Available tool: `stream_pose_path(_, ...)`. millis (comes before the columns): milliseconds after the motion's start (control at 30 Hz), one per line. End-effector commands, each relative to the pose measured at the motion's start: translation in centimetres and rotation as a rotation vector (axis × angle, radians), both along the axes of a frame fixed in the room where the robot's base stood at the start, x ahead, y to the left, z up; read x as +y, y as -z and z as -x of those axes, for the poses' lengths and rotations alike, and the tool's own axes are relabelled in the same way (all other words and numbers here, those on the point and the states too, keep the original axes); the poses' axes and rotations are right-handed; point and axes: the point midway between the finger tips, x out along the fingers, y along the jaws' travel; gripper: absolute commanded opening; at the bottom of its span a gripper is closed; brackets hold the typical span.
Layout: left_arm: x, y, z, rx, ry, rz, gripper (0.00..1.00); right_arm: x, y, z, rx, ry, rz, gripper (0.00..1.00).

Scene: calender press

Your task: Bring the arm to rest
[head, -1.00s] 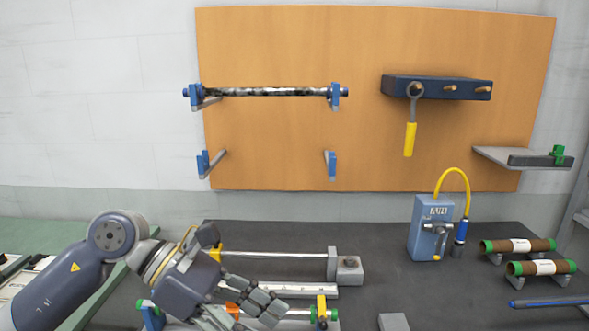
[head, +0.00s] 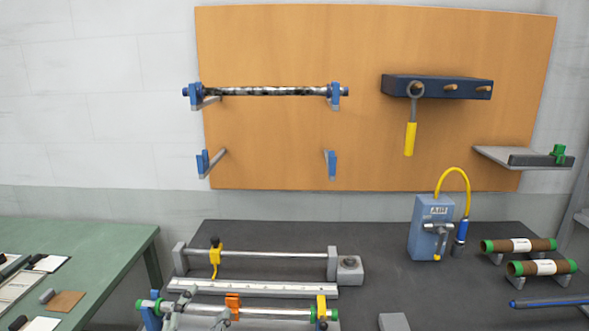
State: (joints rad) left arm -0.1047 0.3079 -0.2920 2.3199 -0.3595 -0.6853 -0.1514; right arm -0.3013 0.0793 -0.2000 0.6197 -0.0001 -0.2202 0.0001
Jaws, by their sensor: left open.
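Only a small grey part of my left gripper (head: 188,320) shows at the bottom edge of the head view, in front of the near roller with green ends (head: 265,312). It is open, with nothing seen in its fingers. Most of the gripper and the rest of my left arm are out of the frame. I cannot tell whether it touches the roller. My right gripper is not in view.
On the dark bench (head: 385,270) are a steel rail with a yellow clamp (head: 215,257), a blue air unit (head: 430,228) and brown rolls (head: 520,245). A mottled roller (head: 265,91) hangs on the wooden board (head: 270,140). A green table (head: 100,240) stands left.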

Motion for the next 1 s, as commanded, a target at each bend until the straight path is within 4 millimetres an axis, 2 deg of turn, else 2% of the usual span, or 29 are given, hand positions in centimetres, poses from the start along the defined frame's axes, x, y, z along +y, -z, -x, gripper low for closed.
stream_pose_path(33, 1.0, 3.7, 1.5, 0.136, -0.048, 0.064, 0.55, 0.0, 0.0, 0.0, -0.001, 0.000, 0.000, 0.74)
stream_pose_path(100, 2.2, 8.3, 4.0, 0.316, -0.113, 0.141, 0.55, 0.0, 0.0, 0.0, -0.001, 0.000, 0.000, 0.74)
stream_pose_path(200, 3.2, 14.0, 8.4, 0.553, -0.195, 0.232, 0.55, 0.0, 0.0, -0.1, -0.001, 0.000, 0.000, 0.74)
stream_pose_path(300, 3.6, 18.0, 12.9, 0.749, -0.260, 0.297, 0.55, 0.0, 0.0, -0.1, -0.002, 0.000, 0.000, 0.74)
stream_pose_path(400, 3.7, 20.9, 17.2, 0.913, -0.314, 0.345, 0.55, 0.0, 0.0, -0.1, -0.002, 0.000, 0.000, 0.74)
stream_pose_path(500, 3.6, 22.8, 21.2, 1.055, -0.360, 0.383, 0.55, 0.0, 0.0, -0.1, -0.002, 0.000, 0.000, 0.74)
stream_pose_path(633, 3.2, 24.5, 26.2, 1.223, -0.412, 0.422, 0.55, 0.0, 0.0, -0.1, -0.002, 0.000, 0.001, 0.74)
stream_pose_path(667, 3.2, 25.1, 26.5, 1.242, -0.418, 0.425, 0.55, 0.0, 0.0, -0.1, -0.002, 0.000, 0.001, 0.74)
stream_pose_path(700, 3.2, 26.4, 25.8, 1.239, -0.417, 0.420, 0.55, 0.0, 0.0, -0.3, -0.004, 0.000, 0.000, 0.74)
stream_pose_path(867, 3.0, 30.9, 24.9, 1.255, -0.419, 0.413, 0.55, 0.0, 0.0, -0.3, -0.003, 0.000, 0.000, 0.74)
stream_pose_path(1000, 2.9, 35.9, 24.7, 1.275, -0.422, 0.405, 0.55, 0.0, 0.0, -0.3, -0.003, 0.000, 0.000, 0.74)
